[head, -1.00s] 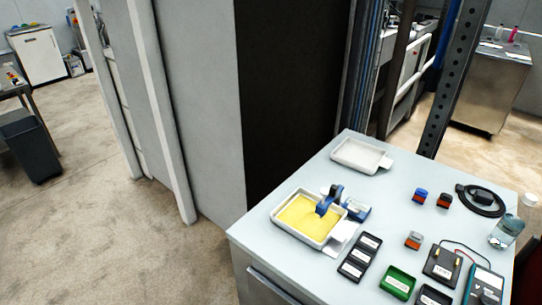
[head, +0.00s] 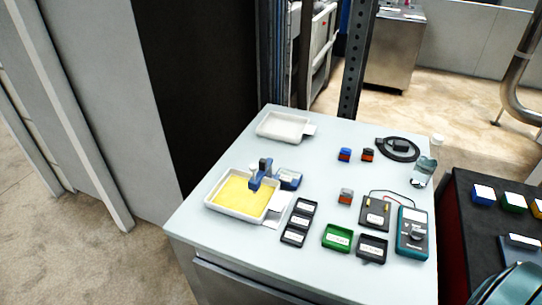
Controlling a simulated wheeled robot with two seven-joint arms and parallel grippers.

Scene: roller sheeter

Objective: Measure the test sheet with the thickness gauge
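A yellow sheet (head: 238,197) lies in a white tray (head: 211,201) at the left front of the light grey table. A blue gauge-like tool (head: 262,176) with a dark top stands at the tray's right rear edge, its arm reaching over the sheet's corner. A blue block (head: 289,179) is beside it on the right; I cannot tell if it is part of the same tool. Neither of my grippers is in view. A teal rounded shape at the bottom right corner may be part of my own arm.
An empty white tray (head: 283,126) is at the table's back. Black label trays (head: 293,235), a green tray (head: 337,237), a teal multimeter (head: 412,232), small coloured blocks (head: 345,154), a coiled black cable (head: 398,149) and a clear jar (head: 423,171) occupy the right. A dark bench (head: 475,225) adjoins at right.

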